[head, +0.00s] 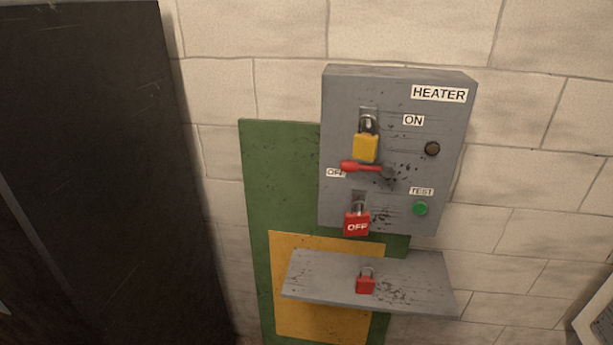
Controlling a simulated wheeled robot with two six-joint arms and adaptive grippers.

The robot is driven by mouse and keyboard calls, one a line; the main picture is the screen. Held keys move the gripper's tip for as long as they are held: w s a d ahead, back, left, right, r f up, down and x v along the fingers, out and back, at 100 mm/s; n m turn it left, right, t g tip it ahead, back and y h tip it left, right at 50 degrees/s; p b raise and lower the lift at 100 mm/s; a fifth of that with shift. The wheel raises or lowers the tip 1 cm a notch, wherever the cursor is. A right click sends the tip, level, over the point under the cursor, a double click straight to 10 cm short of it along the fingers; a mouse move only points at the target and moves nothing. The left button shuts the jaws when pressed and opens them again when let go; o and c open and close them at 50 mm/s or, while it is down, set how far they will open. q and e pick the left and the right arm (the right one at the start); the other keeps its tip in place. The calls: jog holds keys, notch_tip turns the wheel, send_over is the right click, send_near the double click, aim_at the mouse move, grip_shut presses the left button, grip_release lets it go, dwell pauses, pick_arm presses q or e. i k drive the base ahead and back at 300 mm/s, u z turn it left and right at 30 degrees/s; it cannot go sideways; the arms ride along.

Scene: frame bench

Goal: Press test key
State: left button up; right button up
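The green test key (420,208) is a round button on the lower right of the grey heater box (400,215). A "TEST" label (421,191) sits just above it. The red lever (362,167) points left to the "OFF" label (336,173). A yellow padlock (366,148) hangs above the lever, beside the "ON" label (413,120). A red padlock marked OFF (357,223) hangs below the lever. A dark round lamp or button (432,149) is at the upper right. Neither gripper shows in the head view.
A grey shelf (415,285) juts out below the box, with a small red padlock (365,285) on it. Behind are a green and yellow panel (262,200) and a block wall. A dark cabinet or door (90,170) fills the left. A pale object (597,318) shows at lower right.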

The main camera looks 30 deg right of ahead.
aim_at(420, 207)
jog(key=z, duration=0.05)
jog(key=k, duration=0.45)
jog(key=z, duration=0.8)
jog(key=i, duration=0.4)
jog(key=z, duration=0.4)
